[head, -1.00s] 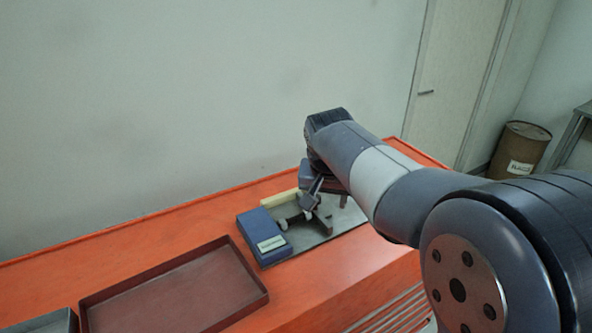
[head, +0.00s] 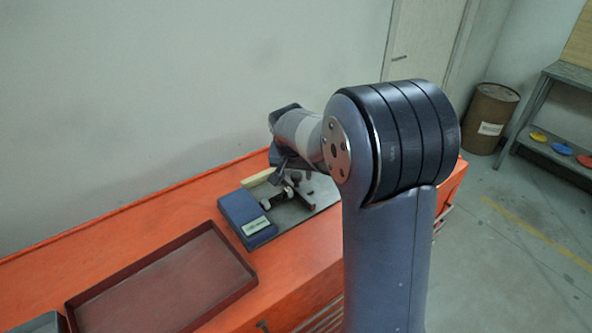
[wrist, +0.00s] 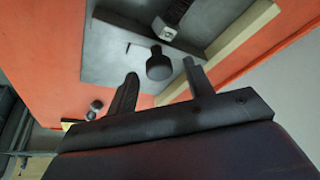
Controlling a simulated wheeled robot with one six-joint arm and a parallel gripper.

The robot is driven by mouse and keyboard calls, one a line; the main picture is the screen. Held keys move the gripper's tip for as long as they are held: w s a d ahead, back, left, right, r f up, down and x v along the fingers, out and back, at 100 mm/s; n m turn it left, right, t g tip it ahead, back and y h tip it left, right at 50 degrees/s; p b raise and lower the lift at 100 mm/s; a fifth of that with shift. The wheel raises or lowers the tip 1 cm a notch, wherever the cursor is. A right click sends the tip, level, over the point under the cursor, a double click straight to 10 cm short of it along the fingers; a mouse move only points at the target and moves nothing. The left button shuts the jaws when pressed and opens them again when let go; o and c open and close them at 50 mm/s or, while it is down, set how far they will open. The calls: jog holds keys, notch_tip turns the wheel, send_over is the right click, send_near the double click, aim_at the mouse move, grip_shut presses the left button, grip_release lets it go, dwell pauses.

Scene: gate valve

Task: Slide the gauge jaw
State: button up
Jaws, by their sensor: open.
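The gauge sits on a grey metal plate (head: 322,192) on the orange bench. It has a blue block (head: 246,216) with a pale label at its left end and a cream strip (head: 262,177) along the back. A dark jaw piece (head: 302,199) stands on the plate, partly hidden by my arm. In the wrist view, a dark round knob (wrist: 158,65) stands over the plate, between and just beyond my fingertips. My gripper (wrist: 160,70) is open with nothing held; whether a finger touches the knob cannot be told. In the head view, my gripper is largely hidden.
A dark red tray (head: 168,312) lies on the orange bench (head: 130,240) left of the gauge, with a grey tray edge at bottom left. A wall runs close behind. A brown drum (head: 488,118) and a shelf with coloured discs (head: 562,147) stand at the right.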

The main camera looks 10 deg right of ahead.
jog(key=shift+w+f, duration=0.1)
jog(key=shift+f, duration=0.25)
jog(key=shift+c, duration=0.3)
grip_shut()
